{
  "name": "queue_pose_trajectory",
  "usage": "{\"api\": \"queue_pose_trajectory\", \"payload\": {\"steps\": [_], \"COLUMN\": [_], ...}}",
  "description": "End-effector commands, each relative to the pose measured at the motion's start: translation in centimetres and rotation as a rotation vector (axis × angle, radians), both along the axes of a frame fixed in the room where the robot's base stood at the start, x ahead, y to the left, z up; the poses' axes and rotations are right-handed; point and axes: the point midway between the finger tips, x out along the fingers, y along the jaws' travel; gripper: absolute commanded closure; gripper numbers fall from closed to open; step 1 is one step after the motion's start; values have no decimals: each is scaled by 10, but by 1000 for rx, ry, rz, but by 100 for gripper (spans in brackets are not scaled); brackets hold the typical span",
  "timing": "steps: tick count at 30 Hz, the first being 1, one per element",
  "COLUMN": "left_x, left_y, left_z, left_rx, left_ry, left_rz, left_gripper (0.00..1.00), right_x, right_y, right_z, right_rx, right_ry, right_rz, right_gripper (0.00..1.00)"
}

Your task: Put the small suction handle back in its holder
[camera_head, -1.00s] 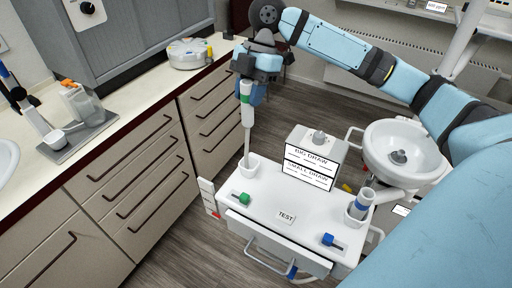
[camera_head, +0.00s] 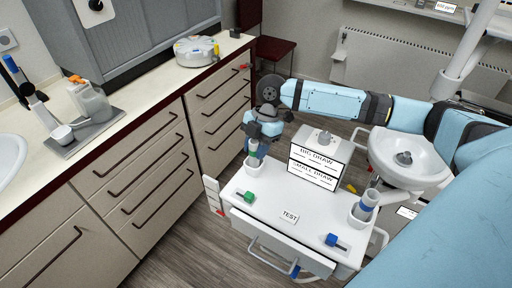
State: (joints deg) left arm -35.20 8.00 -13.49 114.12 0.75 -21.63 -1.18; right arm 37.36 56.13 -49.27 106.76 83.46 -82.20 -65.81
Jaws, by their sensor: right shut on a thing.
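The small suction handle (camera_head: 253,148), white with a green band, is upright in my right gripper (camera_head: 257,137). The gripper is shut on it, just above the white cup-shaped holder (camera_head: 254,169) at the left back of the white cart. The handle's lower end is inside the holder's mouth; how deep it sits is hidden. A second suction handle (camera_head: 368,201) with a blue band stands in the right holder (camera_head: 359,217). My left gripper is not in view.
The cart top (camera_head: 262,205) carries a green valve (camera_head: 249,196), a blue valve (camera_head: 333,240) and a label box (camera_head: 317,165). A white basin (camera_head: 408,160) stands behind right. The counter (camera_head: 140,92) with drawers runs along the left.

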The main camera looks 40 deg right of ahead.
Motion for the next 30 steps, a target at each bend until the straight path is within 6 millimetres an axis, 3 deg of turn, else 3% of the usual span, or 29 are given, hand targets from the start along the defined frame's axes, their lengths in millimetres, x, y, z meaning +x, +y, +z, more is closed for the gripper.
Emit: {"api": "queue_pose_trajectory", "payload": {"steps": [11,12,15,24,30], "left_x": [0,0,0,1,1], "left_y": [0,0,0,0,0], "left_z": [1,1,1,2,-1], "left_rx": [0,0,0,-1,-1], "left_ry": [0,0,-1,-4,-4], "left_rz": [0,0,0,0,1], "left_gripper": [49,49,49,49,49], "right_x": [0,0,0,0,3], "right_y": [0,0,0,0,-10], "right_z": [-5,-5,-5,-3,22], "right_rx": [-1,-1,-1,-1,-1], "right_ry": [0,-1,-1,-2,-5], "right_rz": [0,0,0,1,0], "right_gripper": [98,63,44,44,44]}}
